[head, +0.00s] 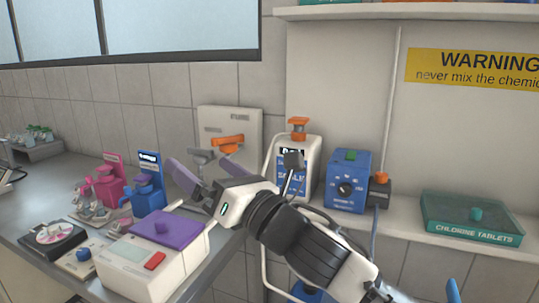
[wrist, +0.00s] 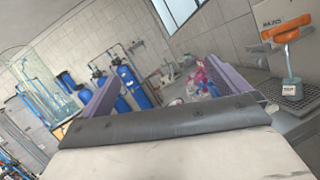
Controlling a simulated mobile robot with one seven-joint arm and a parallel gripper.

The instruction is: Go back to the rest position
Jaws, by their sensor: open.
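My gripper (head: 200,166) is in the middle of the head view, raised above the bench and angled toward the back left. Its two purple fingers are spread apart with nothing between them. In the wrist view the open fingers (wrist: 162,75) frame the far part of the room. A white box device with a purple lid (head: 160,229) stands on the bench below and left of my gripper. I cannot tell the exact gap between them.
Pink (head: 110,184) and blue (head: 149,184) devices stand on the left bench. An orange-handled device (wrist: 289,30) is at right.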

